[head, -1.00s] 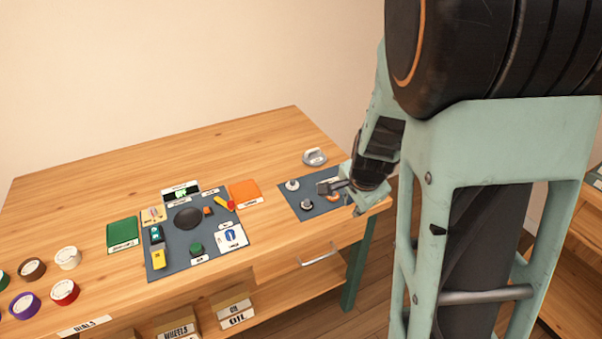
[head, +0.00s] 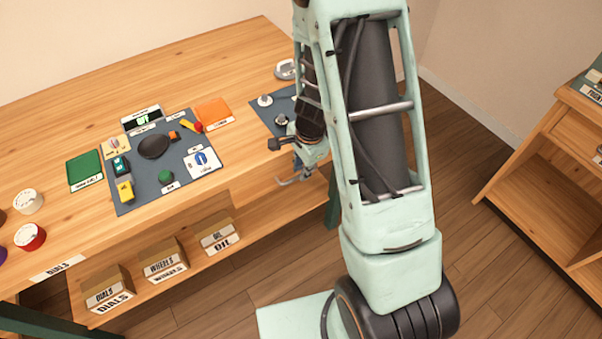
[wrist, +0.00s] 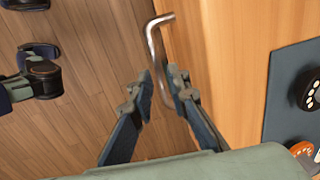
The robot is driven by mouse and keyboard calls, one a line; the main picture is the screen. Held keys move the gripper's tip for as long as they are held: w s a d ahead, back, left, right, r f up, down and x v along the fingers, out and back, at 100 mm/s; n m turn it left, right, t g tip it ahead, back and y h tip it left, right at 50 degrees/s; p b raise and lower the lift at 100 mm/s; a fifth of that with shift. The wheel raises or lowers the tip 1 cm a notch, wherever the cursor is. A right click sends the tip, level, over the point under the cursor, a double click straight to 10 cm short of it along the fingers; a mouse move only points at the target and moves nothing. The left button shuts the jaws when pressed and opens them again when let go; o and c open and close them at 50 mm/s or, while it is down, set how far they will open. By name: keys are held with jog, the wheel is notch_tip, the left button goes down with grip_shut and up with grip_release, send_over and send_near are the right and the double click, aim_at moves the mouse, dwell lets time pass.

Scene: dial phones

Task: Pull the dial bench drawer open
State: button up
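The dial bench drawer (head: 285,195) is at the right end of the wooden bench, partly hidden behind my arm in the head view. Its metal bar handle (wrist: 154,42) stands out from the wooden front in the wrist view. My gripper (wrist: 160,74) has its two fingertips on either side of the bar, with the bar between them. The fingers are apart, and a narrow gap shows beside the left finger; contact is unclear. In the head view my gripper (head: 284,160) is at the bench's front edge.
A blue mat (head: 262,118) with phone parts lies on the bench above the drawer. Labelled boxes (head: 165,262) stand on the shelf below. Wooden shelving (head: 550,165) is at right, with open floor between.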

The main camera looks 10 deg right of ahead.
jog(key=shift+w+f, duration=0.15)
jog(key=shift+f, duration=0.45)
grip_shut()
